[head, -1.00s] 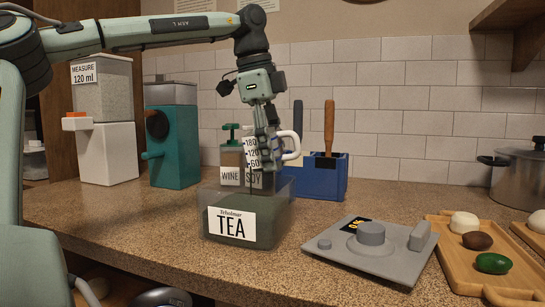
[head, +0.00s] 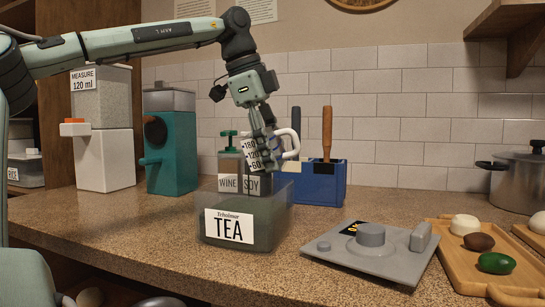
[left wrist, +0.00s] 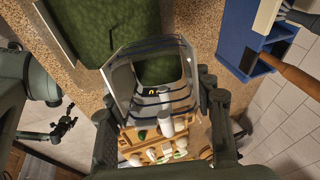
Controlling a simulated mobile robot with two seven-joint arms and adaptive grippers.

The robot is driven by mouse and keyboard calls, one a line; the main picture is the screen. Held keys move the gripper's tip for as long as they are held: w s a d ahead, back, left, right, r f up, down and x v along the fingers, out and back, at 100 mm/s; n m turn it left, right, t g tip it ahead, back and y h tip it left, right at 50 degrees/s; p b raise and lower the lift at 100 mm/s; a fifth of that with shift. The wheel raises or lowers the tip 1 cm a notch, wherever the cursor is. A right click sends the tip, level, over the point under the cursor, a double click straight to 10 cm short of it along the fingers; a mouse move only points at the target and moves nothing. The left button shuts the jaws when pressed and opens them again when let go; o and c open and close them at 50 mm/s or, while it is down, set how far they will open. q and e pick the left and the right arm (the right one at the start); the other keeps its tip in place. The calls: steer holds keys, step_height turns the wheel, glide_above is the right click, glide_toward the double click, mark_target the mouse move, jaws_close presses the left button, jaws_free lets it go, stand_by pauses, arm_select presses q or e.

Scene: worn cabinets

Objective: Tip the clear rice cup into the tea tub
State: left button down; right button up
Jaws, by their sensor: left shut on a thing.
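The clear cup (head: 252,156) with black 180, 120 and 60 marks and a white handle is held tilted above the tea tub. In the left wrist view the clear cup (left wrist: 122,82) lies between my fingers; its contents are hard to make out. My left gripper (head: 264,145) is shut on it. The tea tub (head: 268,217) is a see-through box with a white TEA label on the counter, open at the top, with dark green contents. A small dark shape (left wrist: 62,128) in the left wrist view may be my right gripper; its jaws are unclear.
Behind the tub stand WINE and SOY bottles (head: 229,170) and a blue utensil holder (head: 318,185). A grey scale (head: 370,255) lies right of the tub, beside a wooden tray (head: 450,257) with food. A rice dispenser (head: 105,158) and teal machine (head: 172,150) stand left.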

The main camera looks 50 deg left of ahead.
arm_select(q)
steer(key=shift+r, duration=0.1)
steer(key=shift+b, duration=0.35)
steer(key=shift+w+t+b, duration=0.1)
steer(key=shift+t+b, duration=0.3)
steer(key=shift+b, duration=0.1)
steer(key=shift+r+t+b, duration=0.15)
steer(key=shift+t+b, duration=0.15)
steer(key=shift+b, duration=0.15)
steer(key=shift+w+t+h+b, duration=0.1)
steer(key=shift+t+h+b, duration=0.25)
steer(key=shift+b, duration=0.6)
steer(key=shift+r, duration=0.15)
